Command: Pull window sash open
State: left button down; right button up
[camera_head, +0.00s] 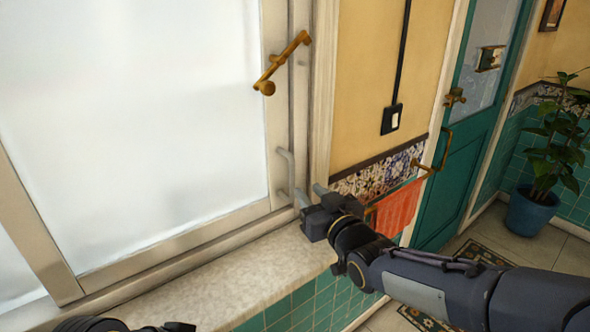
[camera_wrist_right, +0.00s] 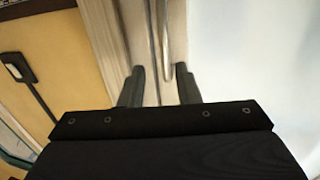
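The window sash (camera_head: 165,236) is a pale frame around bright frosted glass. A slim grey pull handle (camera_head: 286,172) stands upright on its right stile, and a brass lever (camera_head: 282,64) sits higher up. My right gripper (camera_head: 308,193) is at the lower end of the grey handle, with its fingers apart. In the right wrist view the gripper (camera_wrist_right: 160,68) is open, and the grey handle (camera_wrist_right: 163,38) runs down to between the fingertips, nearer the right finger. Contact cannot be told. Dark parts of my left arm show at the bottom edge; its finger state is unclear.
A stone sill (camera_head: 225,283) runs below the window. To the right are a switch (camera_head: 392,119), a red towel (camera_head: 398,208) on a brass rail, a teal door (camera_head: 462,150) and a potted plant (camera_head: 540,180).

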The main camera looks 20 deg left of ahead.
aim_at(293, 178)
jog(key=p+x, duration=0.1)
jog(key=x, duration=0.2)
jog(key=p+x, duration=0.1)
jog(key=x, duration=0.3)
jog(key=shift+s+a+r, duration=0.2)
jog(key=shift+s+a, duration=0.05)
jog(key=shift+w+a, duration=0.4)
jog(key=shift+w, duration=0.1)
grip_shut()
